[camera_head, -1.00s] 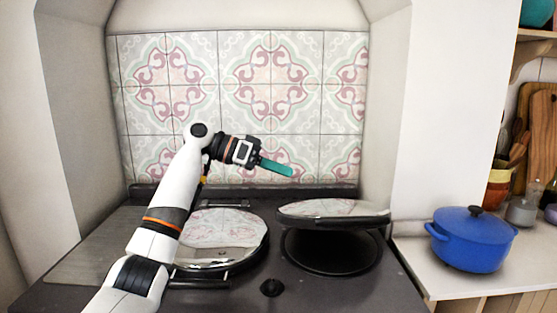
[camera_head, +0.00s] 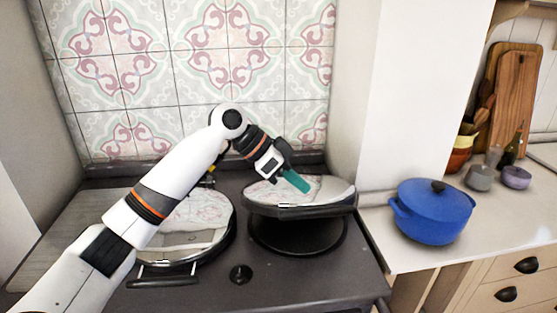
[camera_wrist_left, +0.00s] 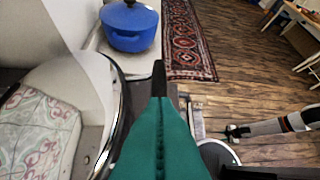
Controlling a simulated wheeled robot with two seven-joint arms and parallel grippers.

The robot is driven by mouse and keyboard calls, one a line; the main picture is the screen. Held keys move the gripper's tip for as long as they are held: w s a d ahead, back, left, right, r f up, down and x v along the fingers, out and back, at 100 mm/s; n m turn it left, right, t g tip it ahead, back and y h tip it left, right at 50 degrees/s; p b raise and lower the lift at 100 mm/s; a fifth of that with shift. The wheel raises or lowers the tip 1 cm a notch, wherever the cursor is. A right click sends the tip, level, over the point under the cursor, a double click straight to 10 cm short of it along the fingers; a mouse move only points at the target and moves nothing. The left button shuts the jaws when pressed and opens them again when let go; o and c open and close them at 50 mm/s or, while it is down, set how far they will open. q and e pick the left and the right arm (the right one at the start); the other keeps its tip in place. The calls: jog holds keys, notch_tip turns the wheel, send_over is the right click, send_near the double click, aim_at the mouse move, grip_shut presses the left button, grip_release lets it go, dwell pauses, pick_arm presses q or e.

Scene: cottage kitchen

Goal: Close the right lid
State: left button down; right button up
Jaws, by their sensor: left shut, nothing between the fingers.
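The right lid (camera_head: 325,192) is a round lid with a mirror-like top. It is partly raised, tilted above its dark round hotplate (camera_head: 300,247), with an open gap at the front. In the left wrist view the lid's shiny rim (camera_wrist_left: 117,85) is on the left, beside the fingers. My left gripper (camera_head: 297,181) has teal fingers, shut and empty, at the top of the right lid; whether they touch it I cannot tell. The left lid (camera_head: 192,225) lies flat, partly hidden by my arm.
A blue pot (camera_head: 432,212) stands on the pale counter right of the stove. A dark knob (camera_head: 240,274) sits on the stove front. A tiled wall (camera_head: 200,80) closes off the back. In the wrist view, a patterned rug (camera_wrist_left: 188,45) lies on the wooden floor.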

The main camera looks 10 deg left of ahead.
aim_at(311, 210)
pick_arm(q)
jog(key=shift+s+f+p, duration=0.2)
jog(key=shift+f+p, duration=0.05)
jog(key=shift+f, duration=0.7)
jog(key=shift+s+f+p, duration=0.2)
jog(key=shift+f, duration=0.75)
